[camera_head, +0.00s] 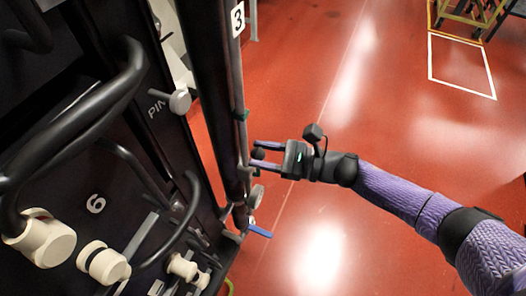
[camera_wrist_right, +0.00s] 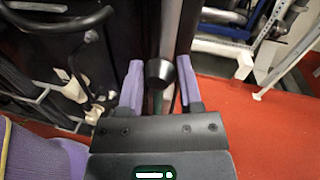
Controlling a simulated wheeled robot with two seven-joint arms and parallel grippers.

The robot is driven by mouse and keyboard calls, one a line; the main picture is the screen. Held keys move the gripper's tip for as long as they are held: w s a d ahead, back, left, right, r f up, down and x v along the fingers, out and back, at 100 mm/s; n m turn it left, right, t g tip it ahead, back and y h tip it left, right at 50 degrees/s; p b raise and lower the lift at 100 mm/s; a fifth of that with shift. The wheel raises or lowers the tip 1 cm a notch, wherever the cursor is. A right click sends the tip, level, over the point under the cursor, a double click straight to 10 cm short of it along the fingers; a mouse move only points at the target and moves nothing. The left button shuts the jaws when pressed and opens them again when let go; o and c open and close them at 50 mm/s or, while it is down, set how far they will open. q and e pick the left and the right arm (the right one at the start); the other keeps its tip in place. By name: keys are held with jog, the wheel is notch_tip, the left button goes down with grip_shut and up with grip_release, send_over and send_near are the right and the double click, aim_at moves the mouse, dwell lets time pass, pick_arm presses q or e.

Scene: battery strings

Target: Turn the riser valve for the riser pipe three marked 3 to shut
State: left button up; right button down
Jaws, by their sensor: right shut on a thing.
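The riser pipe marked 3 (camera_head: 215,85) is a dark upright pipe along the rack's right edge in the head view. Its white label with a black 3 (camera_head: 237,18) is near the top. My right gripper (camera_head: 259,154) comes from the right and is shut on a black knob (camera_wrist_right: 160,73) at the pipe. The knob sits between the purple fingers in the right wrist view. A blue lever (camera_head: 259,231) is lower by the pipe's foot, clear of the gripper. Which of these is the riser valve is not clearly shown. My left gripper is not in view.
A grey round knob (camera_head: 257,195) is just below the gripper. The red floor (camera_head: 330,240) to the right is open. A yellow frame (camera_head: 470,14) stands far off.

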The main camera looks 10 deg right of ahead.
jog(key=shift+w+d+f+m+b, duration=0.2)
jog(key=shift+w+f+m+b, duration=0.15)
jog(key=shift+b, duration=0.2)
jog(key=shift+d+r+m, duration=0.1)
jog(key=shift+m, duration=0.25)
jog(key=shift+w+r, duration=0.1)
jog(key=shift+r, duration=0.05)
jog(key=shift+c, duration=1.3)
grip_release()
jog(key=p+v, duration=0.1)
jog(key=v, duration=0.9)
